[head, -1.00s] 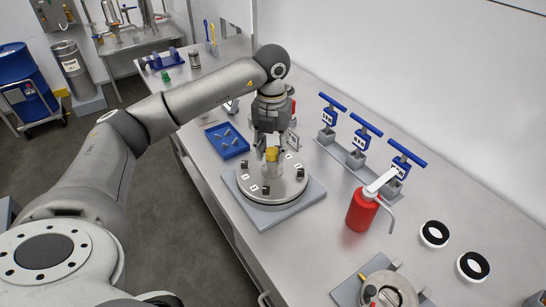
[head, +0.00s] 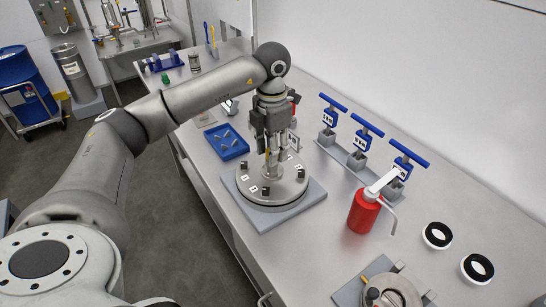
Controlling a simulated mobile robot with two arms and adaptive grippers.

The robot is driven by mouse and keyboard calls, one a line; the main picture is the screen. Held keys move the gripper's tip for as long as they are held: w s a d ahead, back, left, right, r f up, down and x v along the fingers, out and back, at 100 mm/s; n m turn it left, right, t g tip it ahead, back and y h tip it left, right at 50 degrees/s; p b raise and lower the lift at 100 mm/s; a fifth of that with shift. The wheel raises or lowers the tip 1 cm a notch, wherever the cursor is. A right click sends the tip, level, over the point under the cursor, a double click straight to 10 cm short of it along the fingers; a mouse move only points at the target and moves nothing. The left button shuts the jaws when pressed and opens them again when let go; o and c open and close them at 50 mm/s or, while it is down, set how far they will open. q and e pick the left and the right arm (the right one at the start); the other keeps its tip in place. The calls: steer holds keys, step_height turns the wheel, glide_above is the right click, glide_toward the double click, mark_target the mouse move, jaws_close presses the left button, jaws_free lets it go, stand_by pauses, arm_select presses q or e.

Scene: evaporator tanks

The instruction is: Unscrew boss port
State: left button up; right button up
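A round steel lid (head: 284,192) with several black blocks and white labels around it lies on a grey square base (head: 250,214) on the bench. A boss port stands at its middle, and a small yellow part (head: 267,153) of it shows behind the fingers. My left gripper (head: 271,166) points straight down over the lid's middle, its fingers around or beside the port. The fingers overlap in this view and hide most of the port, so I cannot tell whether they touch it. My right gripper is not in view.
A blue tray (head: 238,151) with small metal parts lies left of the lid. Blue T-handled tools (head: 362,132) stand in a rack at right, beside a red bottle (head: 362,214). Black-and-white rings (head: 436,235) and another round fitting lie nearer. Bench between is clear.

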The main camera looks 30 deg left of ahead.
arm_select(q)
steer(key=m, duration=0.4)
steer(key=shift+m+b, duration=0.35)
steer(key=shift+m, duration=0.05)
steer(key=m, duration=0.3)
steer(key=shift+b, duration=0.35)
steer(key=m, duration=0.4)
steer(key=m+b, duration=0.1)
steer(key=m, duration=0.2)
steer(key=shift+c, duration=0.4)
steer(key=c, duration=0.7)
steer(key=n, duration=0.5)
steer(key=shift+p, duration=0.4)
jaws_close()
